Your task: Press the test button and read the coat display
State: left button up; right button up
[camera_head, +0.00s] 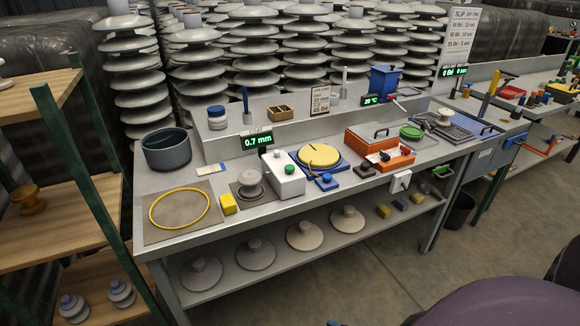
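No label shows which one is the test button. A small grey insulator (250,184) stands on a dark plate left of the white box. Neither of my grippers is in view.
The grey workbench (180,182) also holds a dark pot (167,149), a yellow ring (179,208), a yellow block (228,204), a yellow disc (318,155) and an orange toolbox (374,142). A wooden shelf (40,222) stands at left. Stacked insulators fill the back. Floor in front is open.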

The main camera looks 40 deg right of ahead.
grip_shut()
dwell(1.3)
